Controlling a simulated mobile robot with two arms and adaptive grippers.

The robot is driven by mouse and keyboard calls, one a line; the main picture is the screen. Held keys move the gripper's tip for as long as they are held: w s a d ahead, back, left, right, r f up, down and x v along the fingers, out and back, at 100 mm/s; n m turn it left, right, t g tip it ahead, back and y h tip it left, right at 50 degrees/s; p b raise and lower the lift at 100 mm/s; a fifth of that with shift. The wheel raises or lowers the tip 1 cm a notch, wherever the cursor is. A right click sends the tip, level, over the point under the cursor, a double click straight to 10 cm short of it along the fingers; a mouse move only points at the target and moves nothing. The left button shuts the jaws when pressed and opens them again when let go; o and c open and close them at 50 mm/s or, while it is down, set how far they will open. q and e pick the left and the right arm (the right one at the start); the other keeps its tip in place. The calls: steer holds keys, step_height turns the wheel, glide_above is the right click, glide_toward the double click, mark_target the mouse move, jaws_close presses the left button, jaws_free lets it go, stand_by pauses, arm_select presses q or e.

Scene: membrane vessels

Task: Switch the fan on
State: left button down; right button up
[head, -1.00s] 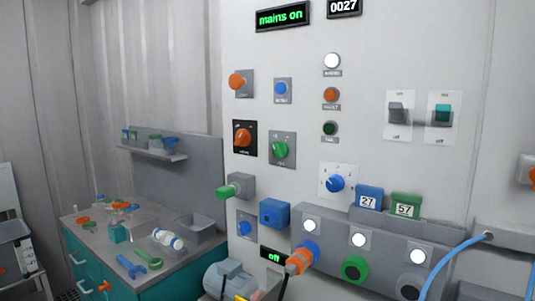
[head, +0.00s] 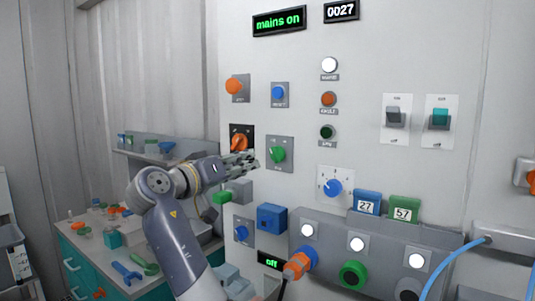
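The panel has several controls, and no label that I can read names the fan. Two rocker switches, one grey (head: 396,117) and one teal (head: 440,117), sit at the upper right on white plates with on and off marks. A green rotary knob (head: 278,154) on a grey plate and an orange rotary knob (head: 239,143) on a black plate are at the left.
Displays read "mains on" (head: 279,20) and "off" (head: 270,262). A blue dial (head: 332,187) sits mid-panel. A bench (head: 100,243) with tools stands left. The panel's upper right face is unobstructed.

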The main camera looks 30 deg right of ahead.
mark_target(271, 152)
steer(key=p+x, duration=0.1)
steer(key=x, duration=0.2)
steer(key=p+x, duration=0.1)
steer(key=x, duration=0.3)
steer(key=r+p+x, duration=0.1)
steer(key=x, duration=0.3)
steer(key=shift+s, duration=0.1)
steer(key=shift+r, duration=0.1)
steer(key=shift+c, duration=0.6)
jaws_close()
